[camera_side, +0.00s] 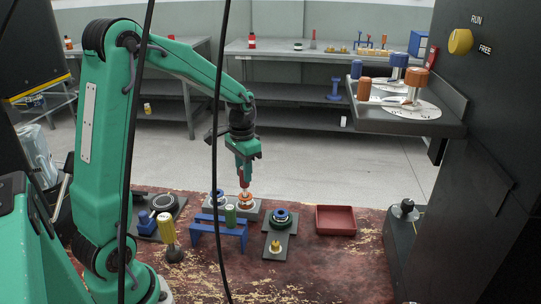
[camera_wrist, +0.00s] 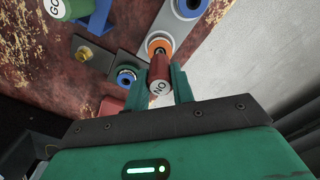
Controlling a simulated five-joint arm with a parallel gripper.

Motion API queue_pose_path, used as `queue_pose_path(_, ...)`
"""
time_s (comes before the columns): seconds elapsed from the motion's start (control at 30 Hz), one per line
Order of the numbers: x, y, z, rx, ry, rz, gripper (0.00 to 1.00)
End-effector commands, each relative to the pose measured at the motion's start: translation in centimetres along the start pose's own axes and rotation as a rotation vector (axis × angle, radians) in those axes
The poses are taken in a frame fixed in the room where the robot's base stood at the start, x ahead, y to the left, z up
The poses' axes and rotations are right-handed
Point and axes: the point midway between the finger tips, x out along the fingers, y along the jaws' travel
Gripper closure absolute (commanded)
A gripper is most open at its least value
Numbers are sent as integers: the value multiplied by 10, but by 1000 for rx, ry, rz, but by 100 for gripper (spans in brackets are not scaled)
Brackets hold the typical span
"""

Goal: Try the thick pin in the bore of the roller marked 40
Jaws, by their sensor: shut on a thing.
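My gripper (camera_side: 244,172) is shut on the red handle (camera_wrist: 160,72) of a gauge pin, whose end reads "NO" in the wrist view. The handle also shows red under the jaws in the side view (camera_side: 243,181). It stands roughly upright right over an orange-rimmed roller (camera_side: 246,199), also behind the handle in the wrist view (camera_wrist: 155,43). The pin's lower end is hidden, so I cannot tell whether it is in the bore. A blue roller (camera_side: 217,196) sits beside the orange one on a grey block (camera_side: 258,214). I can read no number on any roller.
A green pin handle (camera_side: 231,215), marked "GO" in the wrist view (camera_wrist: 57,8), stands at a blue rack (camera_side: 204,230). A red tray (camera_side: 336,220) lies to the right.

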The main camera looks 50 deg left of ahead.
Motion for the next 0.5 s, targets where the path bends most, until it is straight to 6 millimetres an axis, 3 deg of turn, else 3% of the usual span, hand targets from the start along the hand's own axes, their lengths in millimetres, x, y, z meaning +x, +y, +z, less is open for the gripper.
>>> queue_pose_path(0.5, 4, 0, 0, 0, 0, 0, 96)
